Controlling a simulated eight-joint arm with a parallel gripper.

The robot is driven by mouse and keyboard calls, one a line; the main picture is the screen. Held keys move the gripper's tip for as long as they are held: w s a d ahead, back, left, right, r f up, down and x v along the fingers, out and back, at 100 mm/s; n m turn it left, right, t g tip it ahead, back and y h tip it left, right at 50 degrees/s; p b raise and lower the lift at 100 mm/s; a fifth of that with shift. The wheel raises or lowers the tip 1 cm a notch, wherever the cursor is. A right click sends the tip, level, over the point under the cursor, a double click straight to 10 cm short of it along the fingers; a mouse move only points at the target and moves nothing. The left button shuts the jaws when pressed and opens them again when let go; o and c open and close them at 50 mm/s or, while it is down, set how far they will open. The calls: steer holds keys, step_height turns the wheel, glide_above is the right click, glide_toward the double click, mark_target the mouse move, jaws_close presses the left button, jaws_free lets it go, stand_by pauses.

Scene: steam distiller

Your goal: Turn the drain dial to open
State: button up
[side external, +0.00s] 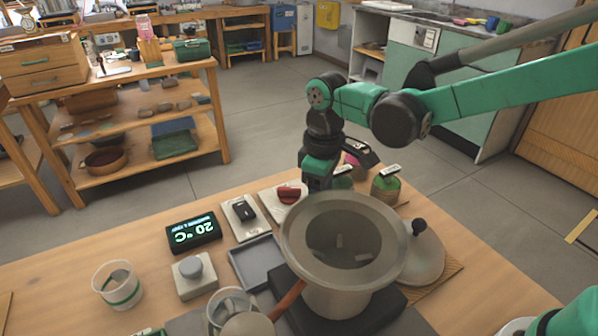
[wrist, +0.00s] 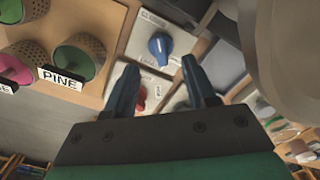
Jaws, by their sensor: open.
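No readable label shows which control is the drain dial. In the wrist view, a blue dial (wrist: 160,48) stands on a pale plate with a small label too blurred to read, just beyond my fingertips. A red control (wrist: 141,98) on another pale plate lies between my fingers, partly hidden by the left one. The red control also shows in the side view (side external: 289,194), just left of my gripper (side external: 317,183). My gripper (wrist: 159,68) is open and empty, pointing down above the plates. I cannot tell whether a finger touches anything.
A large metal pot (side external: 341,250) stands close in front of my gripper. Labelled pots (side external: 385,188) are to its right. A black knob on a plate (side external: 243,211), a 20 °C display (side external: 194,232), a grey tray (side external: 258,262) and a grey knob (side external: 191,267) lie left.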

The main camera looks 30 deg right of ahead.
steer(key=shift+r, duration=0.15)
steer(key=o, duration=0.3)
steer(key=shift+o, duration=1.1)
steer(key=shift+r, duration=0.35)
step_height(320, 180, up, 4)
steer(key=n, duration=0.1)
steer(key=f+n, duration=0.1)
steer(key=n, duration=0.4)
steer(key=f+n, duration=0.2)
steer(key=n, duration=0.4)
steer(key=f+n, duration=0.1)
steer(key=n, duration=0.5)
steer(key=shift+w+a+f, duration=0.15)
steer(key=shift+w+a, duration=0.05)
steer(key=shift+w, duration=0.1)
steer(key=shift+f, duration=3.15)
